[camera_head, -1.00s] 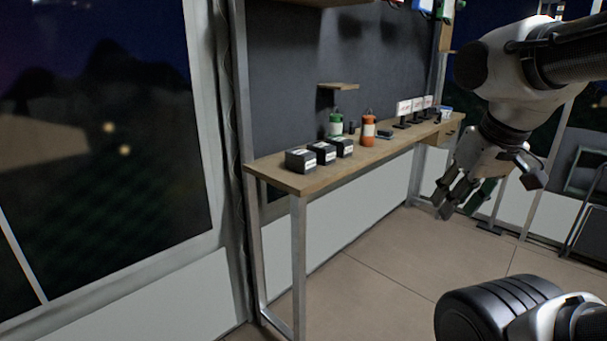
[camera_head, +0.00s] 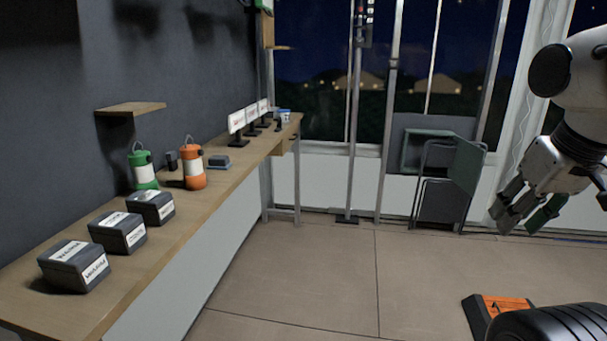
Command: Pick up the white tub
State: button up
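A small white tub with blue on it (camera_head: 284,115) stands at the far end of the long wooden bench (camera_head: 200,215). It is small in the picture, and its details are hard to make out. My gripper (camera_head: 527,212) hangs at the right of the view, pointing down and to the left. Its fingers are apart with nothing between them. It is well away from the bench and the tub.
Three dark labelled boxes (camera_head: 118,232), a green canister (camera_head: 143,170), an orange canister (camera_head: 193,168) and several small white signs (camera_head: 237,121) stand along the bench. A folded chair (camera_head: 446,185) leans by the far wall. The floor (camera_head: 320,270) beside the bench is clear.

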aim_at(286, 114)
jog(key=i+z, duration=0.4)
jog(key=i, duration=0.7)
jog(key=i+u, duration=0.15)
jog(key=i, duration=0.3)
jog(key=i+l+u, duration=0.2)
jog(key=i, duration=0.25)
jog(key=i+u, duration=0.15)
jog(key=i, duration=0.35)
jog(key=i+l+u, duration=0.15)
jog(key=i, duration=0.25)
jog(key=i+l+u, duration=1.1)
jog(key=i+l, duration=0.1)
jog(key=l, duration=0.05)
